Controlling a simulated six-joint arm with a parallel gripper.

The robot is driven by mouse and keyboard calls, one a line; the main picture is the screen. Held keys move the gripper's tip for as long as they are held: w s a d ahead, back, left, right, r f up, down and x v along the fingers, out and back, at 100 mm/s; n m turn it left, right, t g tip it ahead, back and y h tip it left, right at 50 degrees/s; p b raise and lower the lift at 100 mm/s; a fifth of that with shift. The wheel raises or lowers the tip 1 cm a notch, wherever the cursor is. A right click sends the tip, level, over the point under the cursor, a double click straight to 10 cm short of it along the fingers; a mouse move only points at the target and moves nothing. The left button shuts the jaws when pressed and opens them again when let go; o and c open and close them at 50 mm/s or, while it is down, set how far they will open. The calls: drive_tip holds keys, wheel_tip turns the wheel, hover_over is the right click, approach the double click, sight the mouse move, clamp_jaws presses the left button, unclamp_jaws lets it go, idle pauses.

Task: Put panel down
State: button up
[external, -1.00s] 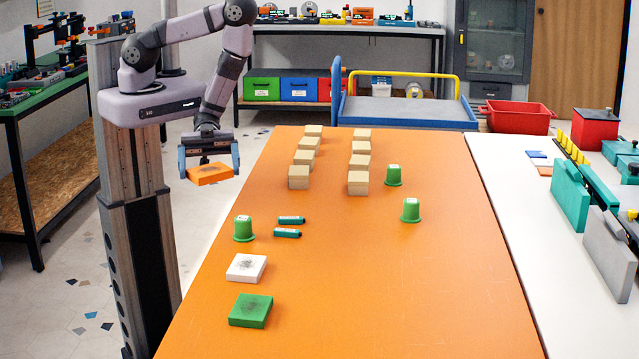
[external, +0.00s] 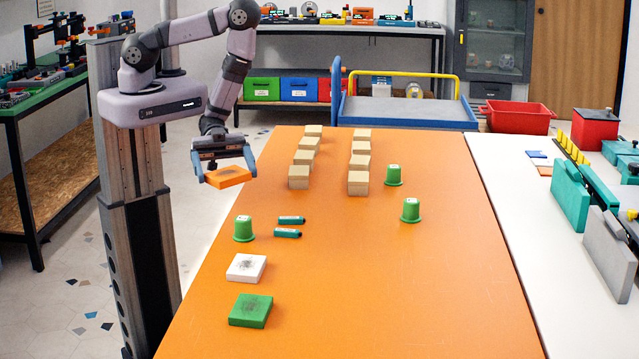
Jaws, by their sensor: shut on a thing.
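An orange square panel (external: 229,177) with a dark smudge on top is held in my gripper (external: 226,174). My gripper points down with its fingers closed on the panel's two sides. The panel hangs near the left edge of the orange table (external: 400,280), and it appears to be in the air. A white panel (external: 246,268) and a green panel (external: 251,310), both with dark marks on top, lie on the table at the front left, apart from each other.
Cream blocks (external: 299,176) stand in two rows at the back of the table. A green cup (external: 243,229) and two teal cylinders (external: 287,233) are near the left edge; two more green cups (external: 410,210) stand right of the blocks. The table's middle and front right are clear.

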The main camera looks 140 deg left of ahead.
drive_tip(key=a+f+n+t+y, duration=0.1)
drive_tip(key=a+f+n+y, duration=0.25)
drive_tip(key=a, duration=0.65)
drive_tip(key=n+g+y+p, duration=0.1)
drive_tip(key=n+y+p, duration=0.45)
drive_tip(key=y, duration=0.35)
hover_over(275, 203)
drive_tip(key=f, duration=0.2)
drive_tip(key=shift+b, duration=0.3)
wheel_tip(275, 203, down, 10)
drive_tip(key=b, duration=0.8)
drive_tip(key=shift+r, duration=0.2)
drive_tip(key=shift+f+b, duration=0.2)
drive_tip(key=shift+b, duration=0.15)
drive_tip(key=o, duration=0.9)
drive_tip(key=shift+r, duration=0.1)
